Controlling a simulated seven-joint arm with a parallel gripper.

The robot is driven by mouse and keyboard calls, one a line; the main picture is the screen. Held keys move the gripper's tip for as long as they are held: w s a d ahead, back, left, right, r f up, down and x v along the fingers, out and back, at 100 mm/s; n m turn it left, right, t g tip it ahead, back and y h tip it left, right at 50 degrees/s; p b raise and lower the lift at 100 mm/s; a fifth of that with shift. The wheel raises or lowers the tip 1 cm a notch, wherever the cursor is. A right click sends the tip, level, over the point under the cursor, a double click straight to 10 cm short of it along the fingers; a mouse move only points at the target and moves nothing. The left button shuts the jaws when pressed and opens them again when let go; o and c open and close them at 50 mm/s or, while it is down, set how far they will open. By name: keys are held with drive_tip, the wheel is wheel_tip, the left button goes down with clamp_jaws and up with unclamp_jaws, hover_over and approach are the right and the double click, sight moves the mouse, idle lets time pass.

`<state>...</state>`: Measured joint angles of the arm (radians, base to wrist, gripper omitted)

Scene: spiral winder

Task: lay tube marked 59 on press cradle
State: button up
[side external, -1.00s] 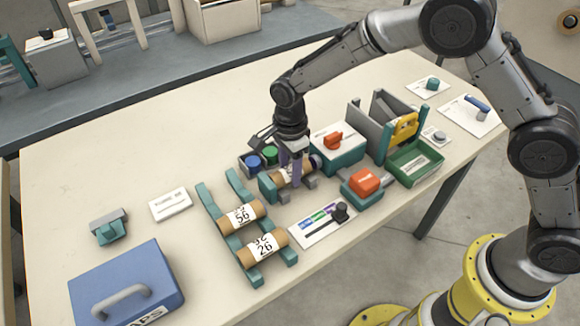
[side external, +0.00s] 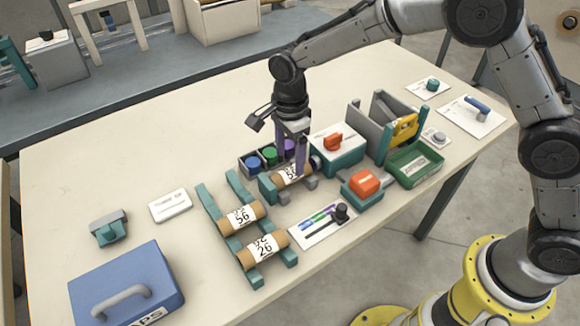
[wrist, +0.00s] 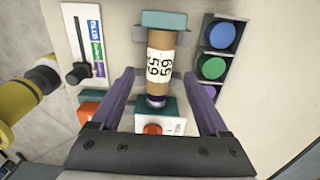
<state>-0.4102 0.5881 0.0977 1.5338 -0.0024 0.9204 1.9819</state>
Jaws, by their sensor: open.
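The tube marked 59 (wrist: 158,62) is a brown cardboard roll with a white label. It lies on the teal and grey press cradle (side external: 268,189), and the tube shows there in the side view (side external: 284,178), partly behind a finger. My gripper (side external: 291,160) is open above the tube. In the wrist view my purple fingers (wrist: 158,95) are spread, one on each side of the tube's near end and apart from it. Tubes marked 56 (side external: 240,217) and 26 (side external: 262,249) lie on the teal rack (side external: 207,203).
A box of blue, green and purple caps (side external: 245,171) stands behind the cradle. A slider panel (side external: 322,226), a red-button block (side external: 362,186) and a red-knob box (side external: 337,147) stand close by. A blue case (side external: 125,282) is at front left. The table's left rear is clear.

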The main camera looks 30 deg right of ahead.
sight(290, 170)
wheel_tip(290, 170, up, 8)
idle(0.4)
drive_tip(key=s+d+r+n+t, duration=0.3)
drive_tip(key=s+d+r+n, duration=0.6)
drive_tip(key=s+d+r, duration=0.3)
drive_tip(key=s+d+f+n+t, duration=0.1)
drive_tip(key=s+d+n, duration=0.2)
drive_tip(key=s, duration=0.5)
drive_tip(key=s+d+f+n+t, duration=0.1)
drive_tip(key=s+d+f+n, duration=0.1)
drive_tip(key=s+d+n, duration=0.2)
drive_tip(key=s+n, duration=0.2)
drive_tip(key=s, duration=0.2)
drive_tip(key=shift+s+d+f+t, duration=0.2)
drive_tip(key=shift+s+d+t, duration=0.05)
drive_tip(key=shift+s+t, duration=0.05)
